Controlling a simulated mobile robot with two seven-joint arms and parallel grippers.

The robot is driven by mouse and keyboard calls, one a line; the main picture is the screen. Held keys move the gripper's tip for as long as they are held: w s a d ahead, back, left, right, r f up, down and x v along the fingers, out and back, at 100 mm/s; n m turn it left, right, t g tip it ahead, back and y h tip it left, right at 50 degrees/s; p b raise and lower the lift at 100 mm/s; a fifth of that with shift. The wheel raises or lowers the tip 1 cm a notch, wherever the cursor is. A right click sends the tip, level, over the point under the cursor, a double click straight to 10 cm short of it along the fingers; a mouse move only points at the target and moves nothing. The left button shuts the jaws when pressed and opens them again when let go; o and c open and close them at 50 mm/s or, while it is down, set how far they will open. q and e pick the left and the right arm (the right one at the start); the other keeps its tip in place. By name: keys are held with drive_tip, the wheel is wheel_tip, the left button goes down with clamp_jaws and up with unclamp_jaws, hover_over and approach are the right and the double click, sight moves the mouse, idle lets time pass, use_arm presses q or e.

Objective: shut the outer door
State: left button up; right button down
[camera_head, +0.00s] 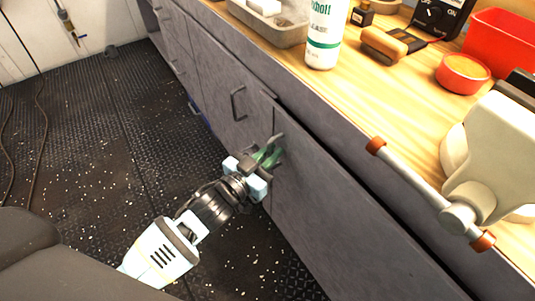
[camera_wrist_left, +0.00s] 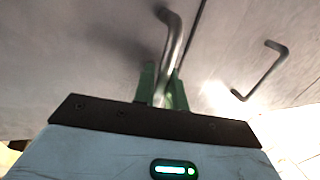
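The grey door (camera_head: 330,205) is in the near part of the cabinet front in the head view. It looks flush or nearly so; I cannot tell whether a small gap stands at its edge. Its bar handle (camera_head: 277,140) is near its left edge and also shows in the left wrist view (camera_wrist_left: 172,40). My left gripper (camera_head: 268,157) is at this handle, its green fingers on either side of the bar and close against it. The fingers also show in the left wrist view (camera_wrist_left: 163,88). My right gripper is not in view.
Another door with a bar handle (camera_head: 238,103) is just left of the held one. The wooden worktop (camera_head: 400,110) above carries a white bottle (camera_head: 325,35), a red bin (camera_head: 498,45) and a beige device with a metal rod (camera_head: 420,190).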

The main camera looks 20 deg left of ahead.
use_arm(q)
drive_tip(key=shift+o, duration=0.8)
drive_tip(key=shift+d+r, duration=0.1)
drive_tip(key=shift+r, duration=0.05)
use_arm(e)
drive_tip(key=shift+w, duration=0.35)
use_arm(q)
drive_tip(key=shift+s, duration=0.2)
drive_tip(key=p+v, duration=0.1)
drive_tip(key=v, duration=0.6)
drive_tip(key=shift+s+a, duration=0.15)
drive_tip(key=shift+a, duration=0.2)
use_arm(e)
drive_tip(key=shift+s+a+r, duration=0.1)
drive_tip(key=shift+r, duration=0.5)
